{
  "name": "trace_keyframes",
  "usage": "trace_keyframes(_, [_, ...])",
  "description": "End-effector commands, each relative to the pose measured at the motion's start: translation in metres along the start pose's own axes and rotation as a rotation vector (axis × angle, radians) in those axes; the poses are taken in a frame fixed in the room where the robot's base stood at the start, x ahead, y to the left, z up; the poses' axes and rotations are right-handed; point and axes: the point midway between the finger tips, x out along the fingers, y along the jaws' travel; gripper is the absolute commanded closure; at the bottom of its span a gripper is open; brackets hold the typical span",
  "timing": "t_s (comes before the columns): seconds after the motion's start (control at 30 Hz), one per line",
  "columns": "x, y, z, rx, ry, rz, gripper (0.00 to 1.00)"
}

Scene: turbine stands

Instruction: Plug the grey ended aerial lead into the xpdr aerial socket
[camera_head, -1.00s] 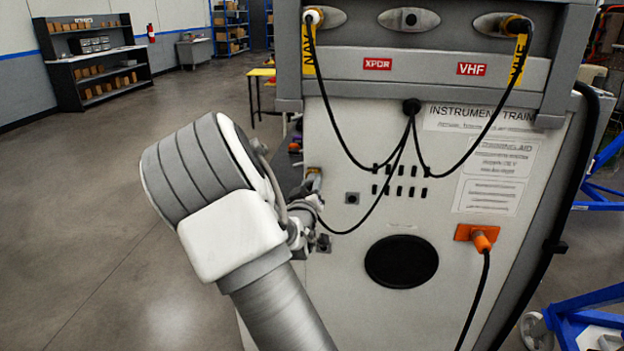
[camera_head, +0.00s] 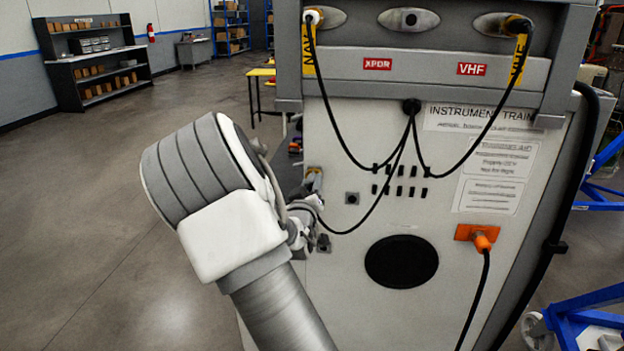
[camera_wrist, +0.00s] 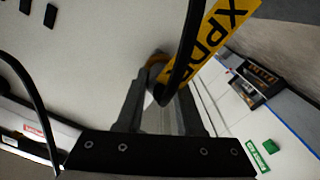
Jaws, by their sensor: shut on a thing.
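My gripper (camera_wrist: 160,100) is shut on the aerial lead with the yellow XPDR tag (camera_wrist: 226,28). The lead's black cable (camera_wrist: 186,50) passes between the fingers; its grey end cannot be made out. In the head view, this lead (camera_head: 374,208) sags from the central cable outlet to my gripper (camera_head: 313,200), at the panel's left edge and well below the sockets. The gripper is partly hidden there by my arm. The xpdr aerial socket appears to be the empty middle socket (camera_head: 409,19) in the top row, above the red XPDR label (camera_head: 377,64).
A white-ended NAV plug (camera_head: 314,17) fills the left socket and a VHF plug (camera_head: 517,26) the right one. Their cables hang across the panel front. An orange plug (camera_head: 481,239) with a black cable sits lower right. Open floor (camera_head: 110,230) lies left of the stand.

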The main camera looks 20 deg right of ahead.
Motion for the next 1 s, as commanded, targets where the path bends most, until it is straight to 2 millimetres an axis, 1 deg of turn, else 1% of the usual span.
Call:
trace_keyframes(0.17, [-0.001, 0.001, 0.000, 0.000, 0.000, 0.001, 1.00])
trace_keyframes(0.67, [-0.012, 0.000, -0.001, 0.001, 0.001, 0.000, 1.00])
trace_keyframes(0.87, [-0.012, 0.000, -0.001, 0.001, 0.001, 0.001, 1.00])
trace_keyframes(1.0, [-0.016, 0.000, 0.000, 0.001, 0.000, 0.000, 1.00])
